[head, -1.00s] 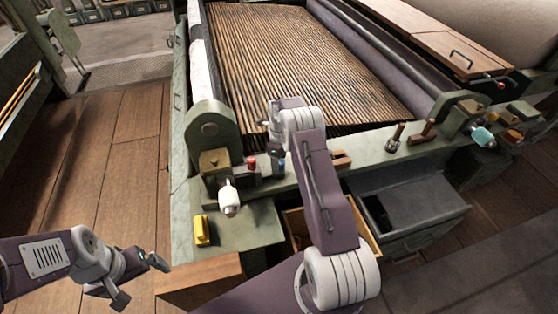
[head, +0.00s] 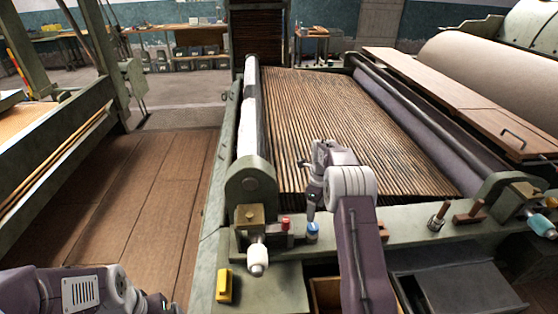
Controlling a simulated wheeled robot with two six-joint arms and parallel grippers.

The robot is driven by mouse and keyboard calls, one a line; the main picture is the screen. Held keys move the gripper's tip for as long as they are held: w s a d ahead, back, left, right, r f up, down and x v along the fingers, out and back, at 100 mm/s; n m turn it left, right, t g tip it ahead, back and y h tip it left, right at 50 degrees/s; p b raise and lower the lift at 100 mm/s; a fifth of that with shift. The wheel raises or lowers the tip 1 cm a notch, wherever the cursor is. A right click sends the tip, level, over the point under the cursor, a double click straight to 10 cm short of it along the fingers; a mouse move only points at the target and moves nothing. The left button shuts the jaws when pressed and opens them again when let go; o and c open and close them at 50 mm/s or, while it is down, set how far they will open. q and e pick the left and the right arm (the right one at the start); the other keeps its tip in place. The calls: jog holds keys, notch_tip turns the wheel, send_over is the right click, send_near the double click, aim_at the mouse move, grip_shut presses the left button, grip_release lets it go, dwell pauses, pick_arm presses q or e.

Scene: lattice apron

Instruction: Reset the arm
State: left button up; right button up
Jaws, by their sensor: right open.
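My right arm rises from the bottom of the head view, and its gripper (head: 312,207) points down just above a blue knob (head: 312,229) on the green machine's front rail. The jaws are open, small in the picture and seen side-on. I cannot tell whether they touch the knob; nothing shows held between them. My left arm (head: 75,291) comes in at the bottom left corner. Its gripper end (head: 155,304) is mostly cut off by the lower edge, so its jaws cannot be read.
A red button (head: 285,225), a white-tipped lever (head: 258,258) and a yellow block (head: 224,286) sit left of the knob. The slatted bed (head: 340,130) lies behind. Wooden handles (head: 438,216) stand right. Open wooden floor (head: 130,180) lies left of the machine.

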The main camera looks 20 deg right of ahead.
jog(key=shift+a, duration=0.2)
jog(key=a+r+n+t, duration=0.1)
jog(key=a+r, duration=0.4)
jog(key=r, duration=0.4)
jog(key=s+a+r+n, duration=0.3)
jog(key=s+a, duration=0.2)
jog(key=a, duration=0.1)
jog(key=s+a+f+n, duration=0.2)
jog(key=s+f+n, duration=0.2)
jog(key=s+n, duration=0.6)
jog(key=s+a+f+n, duration=0.2)
jog(key=s+f+n, duration=0.1)
jog(key=s+n, duration=0.7)
jog(key=n, duration=0.3)
jog(key=shift+a+f+n, duration=0.2)
jog(key=shift+f+n, duration=0.2)
